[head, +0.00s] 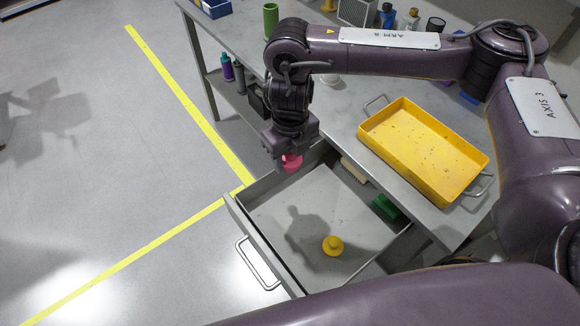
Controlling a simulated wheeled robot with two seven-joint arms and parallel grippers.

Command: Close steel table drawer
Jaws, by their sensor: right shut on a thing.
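The steel table (352,122) has its drawer (263,240) pulled out over the floor. The drawer's bar handle (257,264) is on its front face at the left. Inside lie a yellow knob-like piece (333,245), a green block (386,207) and a pale brush-like item (354,170). My right gripper (291,158) points down above the drawer's far side, apart from the handle. It is shut on a pink piece (292,163), whose lower part shows below the fingers. My left gripper is not in view.
A yellow tray (424,150) with wire handles sits on the tabletop beside the drawer. A green cylinder (270,20), a blue bin (213,8) and several bottles stand farther back. A purple bottle (227,67) is on the lower shelf. The floor left of the drawer is clear, with yellow lines (190,110).

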